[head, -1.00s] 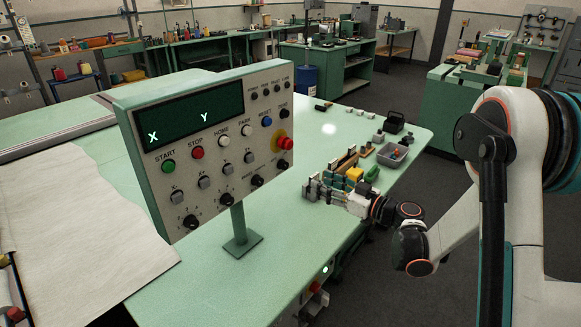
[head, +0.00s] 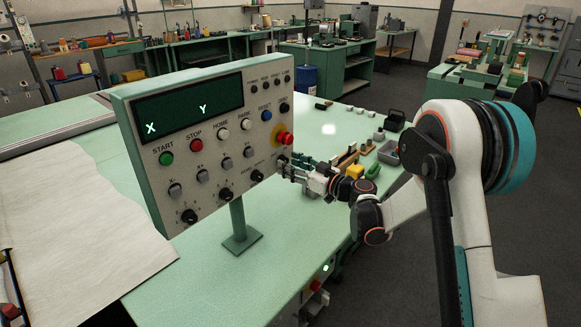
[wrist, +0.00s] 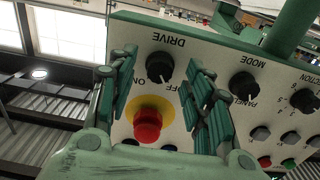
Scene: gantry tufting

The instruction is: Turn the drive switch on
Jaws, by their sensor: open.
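The drive switch (wrist: 160,68) is a black rotary knob on the pale control panel (head: 165,205). It shows upside down in the wrist view, between the words ON and OFF, under the label DRIVE. My gripper (head: 285,167) is at the panel's lower right corner and hides the switch in the head view. In the wrist view my gripper (wrist: 164,66) is open, its fingers on either side of the knob with gaps; contact is not visible.
A red emergency button (head: 285,138) on a yellow disc sits just above the switch; it also shows in the wrist view (wrist: 148,125). The mode knob (wrist: 243,86) is beside the switch. A yellow block (head: 355,171) and a grey bin (head: 388,153) are on the green table.

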